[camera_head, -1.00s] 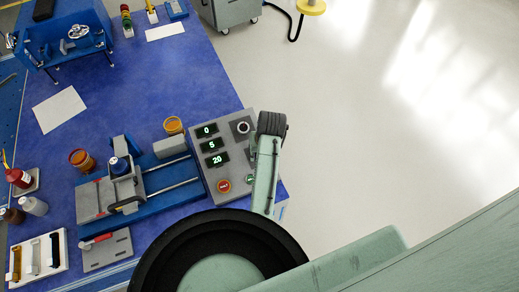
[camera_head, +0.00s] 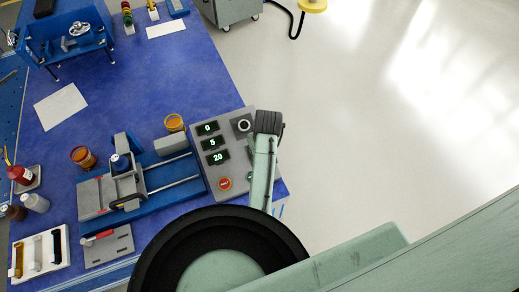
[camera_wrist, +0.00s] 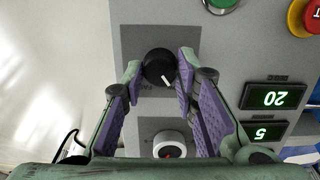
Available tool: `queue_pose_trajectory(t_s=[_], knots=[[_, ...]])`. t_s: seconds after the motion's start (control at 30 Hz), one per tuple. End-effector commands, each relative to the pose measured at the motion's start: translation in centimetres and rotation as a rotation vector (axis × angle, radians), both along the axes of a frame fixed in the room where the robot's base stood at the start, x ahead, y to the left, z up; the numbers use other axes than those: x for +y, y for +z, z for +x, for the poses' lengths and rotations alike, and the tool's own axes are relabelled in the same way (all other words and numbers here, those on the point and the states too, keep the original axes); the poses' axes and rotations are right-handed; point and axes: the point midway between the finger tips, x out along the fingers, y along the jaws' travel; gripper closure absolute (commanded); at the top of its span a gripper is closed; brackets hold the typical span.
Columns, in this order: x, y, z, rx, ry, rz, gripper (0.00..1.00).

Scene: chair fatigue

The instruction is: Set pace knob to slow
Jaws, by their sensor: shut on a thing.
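The black pace knob (camera_wrist: 158,68) sits on a dark plate on the grey control panel. In the wrist view its white pointer mark points to the lower right. My gripper (camera_wrist: 159,62) has its purple-padded fingers on either side of the knob and is shut on it. The lettering around the knob is mostly covered and unreadable. In the head view the panel (camera_head: 205,172) shows at the bench's right edge, and my arm hides the knob there.
Beside the knob are a white-ringed dial (camera_wrist: 168,145), a green button (camera_wrist: 221,4) and a red stop button (camera_wrist: 308,14). Lit displays (camera_wrist: 268,96) read 20 and 5; another reads 0 (camera_head: 207,128). A blue slide fixture (camera_head: 160,180) stands left of the panel.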

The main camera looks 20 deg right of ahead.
Motion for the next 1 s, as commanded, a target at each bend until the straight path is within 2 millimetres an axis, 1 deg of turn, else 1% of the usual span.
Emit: queue_pose_trajectory(t_s=[0.07, 0.1, 0.4, 0.67, 0.73, 0.87, 1.0], knots=[[0.0, 0.1, 0.1, -0.003, 0.001, -0.001, 1.00], [0.0, 0.1, 0.1, -0.003, 0.001, -0.001, 0.72], [0.0, 0.0, 0.0, -0.001, 0.000, 0.000, 0.52], [0.0, 0.0, 0.0, 0.000, 0.000, 0.000, 0.52], [0.0, 0.3, 0.0, -0.002, 0.000, -0.001, 0.52], [-0.1, 1.8, -0.3, -0.004, 0.000, -0.002, 0.52], [-0.1, 4.2, -0.9, -0.004, 0.000, -0.002, 0.52]])
